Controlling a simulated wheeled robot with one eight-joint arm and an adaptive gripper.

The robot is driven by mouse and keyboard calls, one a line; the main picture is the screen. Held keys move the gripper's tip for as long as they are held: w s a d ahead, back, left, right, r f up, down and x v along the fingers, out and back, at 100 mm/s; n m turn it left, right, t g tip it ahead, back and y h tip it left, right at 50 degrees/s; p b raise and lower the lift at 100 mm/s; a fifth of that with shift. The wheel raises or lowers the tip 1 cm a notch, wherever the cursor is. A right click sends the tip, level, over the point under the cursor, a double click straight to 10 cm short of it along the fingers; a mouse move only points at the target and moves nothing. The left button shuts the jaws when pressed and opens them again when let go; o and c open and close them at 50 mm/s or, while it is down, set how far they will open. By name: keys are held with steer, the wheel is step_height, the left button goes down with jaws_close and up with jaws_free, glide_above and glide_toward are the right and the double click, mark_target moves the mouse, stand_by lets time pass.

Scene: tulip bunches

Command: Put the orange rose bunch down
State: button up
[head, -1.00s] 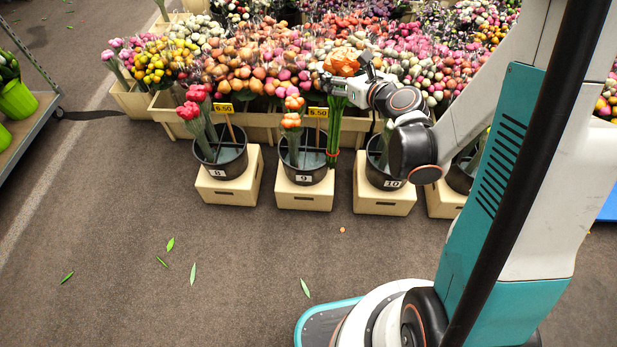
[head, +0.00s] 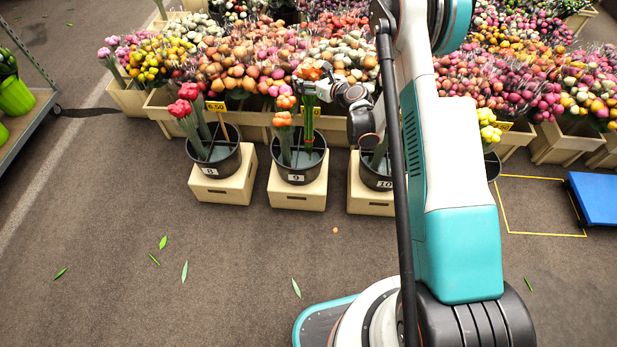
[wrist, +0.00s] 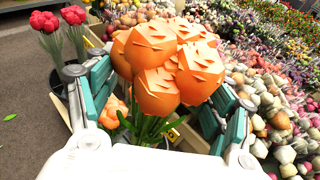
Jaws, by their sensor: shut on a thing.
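The orange rose bunch (head: 309,72) is upright in my gripper (head: 325,88), with its green stems hanging below the fingers. In the wrist view the orange blooms (wrist: 168,62) fill the middle, between the two fingers of my gripper (wrist: 155,105). In the head view the stems come down over the black bucket marked 9 (head: 294,174); their lower ends appear at or inside its back right rim. Another orange bunch (head: 284,118) stands in that bucket, left of the held stems. Whether the held stems touch the bucket floor I cannot tell.
Bucket 8 (head: 215,160) with red flowers (head: 185,100) stands to the left, and bucket 10 (head: 374,180) to the right. Wooden crates of many flowers stand behind. A blue platform (head: 597,198) is at the right.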

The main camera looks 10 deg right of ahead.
mark_target(312, 123)
steer(key=shift+w+a+f, duration=0.1)
steer(key=shift+w+f, duration=0.3)
steer(key=shift+f, duration=0.4)
step_height(312, 123, down, 20)
steer(key=b, duration=0.6)
steer(key=shift+b, duration=0.4)
steer(key=o, duration=1.3)
